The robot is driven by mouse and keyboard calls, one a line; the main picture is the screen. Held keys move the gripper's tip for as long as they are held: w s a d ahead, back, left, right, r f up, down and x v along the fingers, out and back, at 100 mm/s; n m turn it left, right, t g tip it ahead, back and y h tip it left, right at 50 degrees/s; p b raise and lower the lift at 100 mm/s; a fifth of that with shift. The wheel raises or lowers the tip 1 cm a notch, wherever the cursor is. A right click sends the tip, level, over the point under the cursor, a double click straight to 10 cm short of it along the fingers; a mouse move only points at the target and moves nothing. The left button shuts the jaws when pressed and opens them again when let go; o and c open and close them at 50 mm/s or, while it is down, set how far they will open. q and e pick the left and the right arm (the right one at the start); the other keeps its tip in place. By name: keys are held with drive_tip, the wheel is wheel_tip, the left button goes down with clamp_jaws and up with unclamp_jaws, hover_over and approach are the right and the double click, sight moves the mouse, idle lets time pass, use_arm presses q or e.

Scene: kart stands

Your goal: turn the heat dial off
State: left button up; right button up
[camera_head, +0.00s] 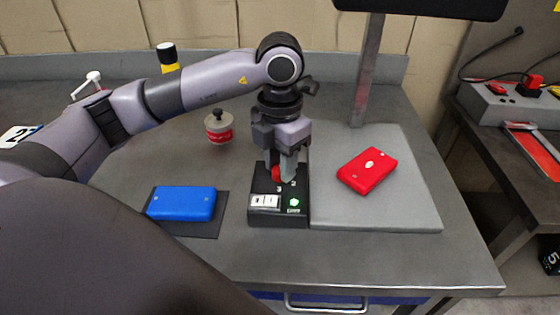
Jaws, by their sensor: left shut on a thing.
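The heat dial (276,174) is a small red knob on top of a black control box (255,219) with a white display and a lit green light. My left gripper (284,172) points straight down over the box and is shut on the dial. The fingers partly cover the dial, so its exact setting is hard to read. Numbers are printed beside the dial. My right gripper is not in view.
A blue box (182,203) lies on a dark mat to the left. A red box (367,171) lies on a grey plate (400,212) to the right, near a metal post (368,75). A grey-and-red canister (219,127) stands behind. The table front is clear.

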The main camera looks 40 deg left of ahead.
use_arm(q)
drive_tip(key=shift+r, duration=0.1)
drive_tip(key=o, duration=1)
drive_tip(key=shift+o, duration=0.2)
wheel_tip(320, 180, up, 7)
drive_tip(key=shift+r, duration=0.1)
